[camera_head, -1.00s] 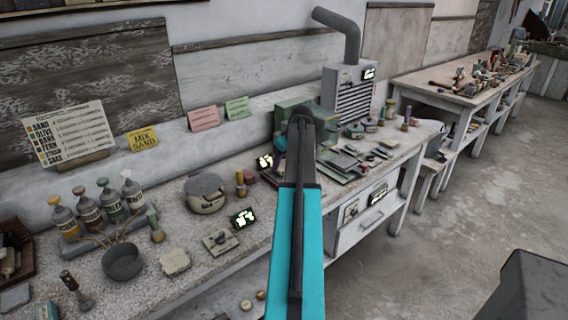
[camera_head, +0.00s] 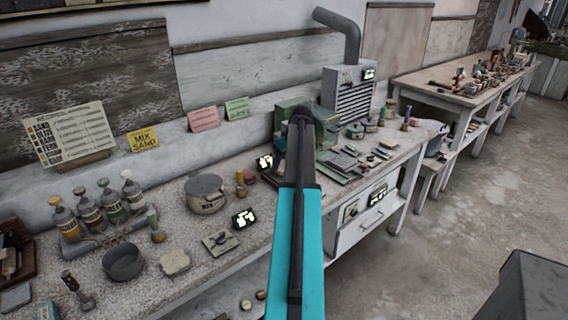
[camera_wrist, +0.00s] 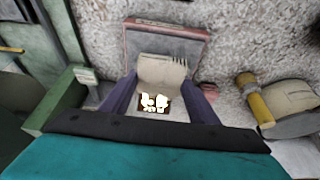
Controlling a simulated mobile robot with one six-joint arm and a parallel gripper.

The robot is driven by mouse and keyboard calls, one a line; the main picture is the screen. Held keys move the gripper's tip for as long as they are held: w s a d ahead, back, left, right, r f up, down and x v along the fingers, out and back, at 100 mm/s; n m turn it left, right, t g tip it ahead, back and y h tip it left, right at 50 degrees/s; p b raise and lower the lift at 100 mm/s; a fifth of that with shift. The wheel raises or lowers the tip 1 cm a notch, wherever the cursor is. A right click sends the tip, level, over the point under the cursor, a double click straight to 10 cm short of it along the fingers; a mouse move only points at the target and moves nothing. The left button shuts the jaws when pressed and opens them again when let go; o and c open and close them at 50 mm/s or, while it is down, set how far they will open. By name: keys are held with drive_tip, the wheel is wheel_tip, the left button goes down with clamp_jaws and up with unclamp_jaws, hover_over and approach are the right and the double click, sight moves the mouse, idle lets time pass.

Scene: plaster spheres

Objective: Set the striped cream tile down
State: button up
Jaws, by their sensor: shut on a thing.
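The striped cream tile (camera_wrist: 162,70) is between the two dark fingers of my gripper (camera_wrist: 161,84) in the wrist view. My gripper is shut on it, and dark stripes show along its upper right edge. Behind the tile lies a reddish-framed grey slab (camera_wrist: 165,38) on the speckled bench top. I cannot tell whether the tile touches that slab. In the head view my arm hides the gripper and the tile.
A small glowing display (camera_wrist: 155,102) shows between the fingers. A green machine (camera_wrist: 62,105) stands left, and a yellow cylinder (camera_wrist: 254,100) right. In the head view, a lidded pot (camera_head: 205,194), a bowl (camera_head: 123,262) and several bottles stand on the bench.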

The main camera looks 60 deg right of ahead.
drive_tip(key=shift+f, duration=0.7)
idle(0.9)
drive_tip(key=o, duration=1.3)
drive_tip(key=shift+r, duration=0.15)
drive_tip(key=shift+r+p, duration=0.85)
drive_tip(key=shift+r, duration=1)
